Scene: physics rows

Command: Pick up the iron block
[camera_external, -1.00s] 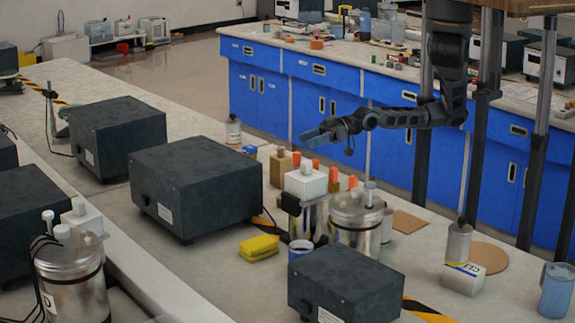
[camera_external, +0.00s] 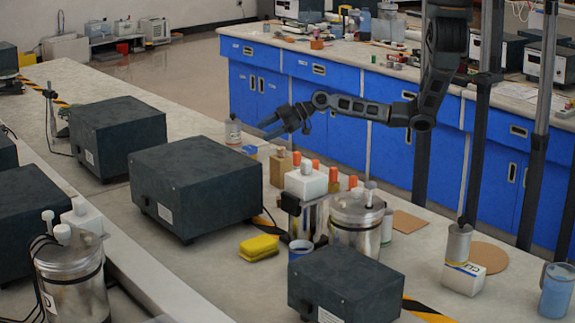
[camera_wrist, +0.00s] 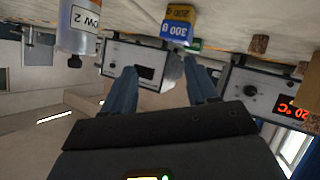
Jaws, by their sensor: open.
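No block in view is legibly marked as iron, so I cannot tell which one it is. A white block marked CU (camera_external: 464,279) carries a grey cylinder (camera_external: 458,243). My gripper (camera_external: 268,130) is open and empty, above the bench near the blue box. Its two fingers (camera_wrist: 163,74) show apart in the wrist view.
A white bottle (camera_external: 233,132) stands left of my gripper. Dark instrument boxes (camera_external: 195,185) crowd the near bench. Orange-topped items (camera_external: 333,178), a white block with a knob (camera_external: 306,181) and a metal vessel (camera_external: 357,220) stand close to the right.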

